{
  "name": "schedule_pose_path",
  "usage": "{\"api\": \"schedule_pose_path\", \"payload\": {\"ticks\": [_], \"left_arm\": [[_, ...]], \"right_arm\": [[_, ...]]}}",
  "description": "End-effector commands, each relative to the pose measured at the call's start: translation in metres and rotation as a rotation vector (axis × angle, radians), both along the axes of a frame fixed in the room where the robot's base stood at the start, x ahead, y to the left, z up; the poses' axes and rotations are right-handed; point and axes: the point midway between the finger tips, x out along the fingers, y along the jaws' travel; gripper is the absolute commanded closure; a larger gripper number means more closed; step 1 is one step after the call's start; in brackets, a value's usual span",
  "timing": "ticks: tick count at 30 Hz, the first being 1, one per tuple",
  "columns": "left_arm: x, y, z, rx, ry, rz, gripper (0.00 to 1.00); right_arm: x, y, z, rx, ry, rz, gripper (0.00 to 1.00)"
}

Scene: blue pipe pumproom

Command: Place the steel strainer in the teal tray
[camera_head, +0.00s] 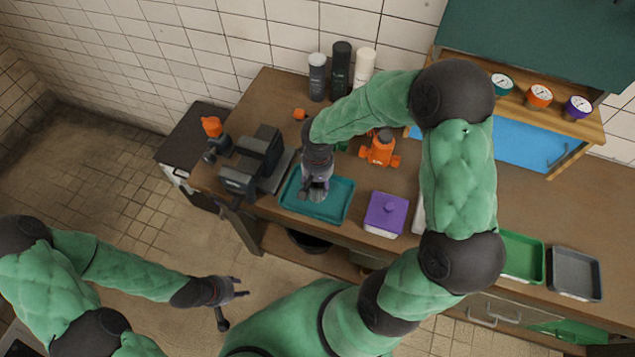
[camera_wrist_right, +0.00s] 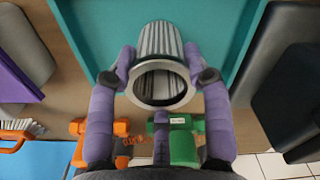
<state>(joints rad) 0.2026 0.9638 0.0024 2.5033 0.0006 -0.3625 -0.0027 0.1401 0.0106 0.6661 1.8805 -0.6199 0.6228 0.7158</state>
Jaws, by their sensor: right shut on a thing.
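My right gripper (camera_head: 317,184) is shut on the steel strainer (camera_head: 317,194), a ribbed grey cylinder with an open ring end. In the right wrist view, the two purple fingers (camera_wrist_right: 160,72) press on either side of the strainer (camera_wrist_right: 160,42) near its ring. The teal tray (camera_head: 337,213) is on the bench, and the strainer shows over its inside. The tray (camera_wrist_right: 95,35) also lies behind the strainer in the right wrist view; whether they touch I cannot tell. My left gripper (camera_head: 233,306) is open and empty, over the floor left of the bench.
A dark vise (camera_head: 262,160) stands left of the tray, a purple-lidded box (camera_head: 385,213) right of it. An orange valve (camera_head: 381,150) and a green fitting (camera_wrist_right: 183,143) sit behind. Several bottles (camera_head: 340,70) stand by the wall. Green (camera_head: 522,256) and grey (camera_head: 574,273) trays are far right.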

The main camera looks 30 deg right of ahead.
Motion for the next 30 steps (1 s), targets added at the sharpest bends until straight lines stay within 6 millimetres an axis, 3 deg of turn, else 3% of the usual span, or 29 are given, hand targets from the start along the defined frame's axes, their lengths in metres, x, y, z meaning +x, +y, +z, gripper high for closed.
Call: {"api": "schedule_pose_path", "payload": {"ticks": [2, 3, 5, 6, 20, 30], "left_arm": [[0.0, 0.0, -0.004, 0.0, 0.0, 0.0, 0.6], [0.0, 0.0, -0.004, 0.0, 0.0, 0.0, 0.6], [0.0, 0.0, -0.003, 0.0, 0.0, 0.0, 0.6], [0.0, 0.0, -0.003, 0.0, 0.0, 0.0, 0.6], [0.0, 0.0, 0.002, 0.0, 0.0, 0.0, 0.6], [0.0, 0.0, 0.014, 0.0, 0.0, 0.0, 0.6]], "right_arm": [[0.0, 0.0, -0.003, 0.0, 0.0, 0.0, 0.86], [0.0, 0.0, -0.004, 0.0, 0.001, 0.0, 0.47], [0.0, 0.0, -0.003, 0.0, 0.001, 0.0, 0.3], [0.0, 0.0, -0.003, 0.0, 0.001, 0.0, 0.27], [0.0, 0.0, 0.005, 0.0, -0.001, 0.0, 0.27], [0.0, 0.0, 0.069, -0.001, -0.003, 0.001, 0.27]]}}
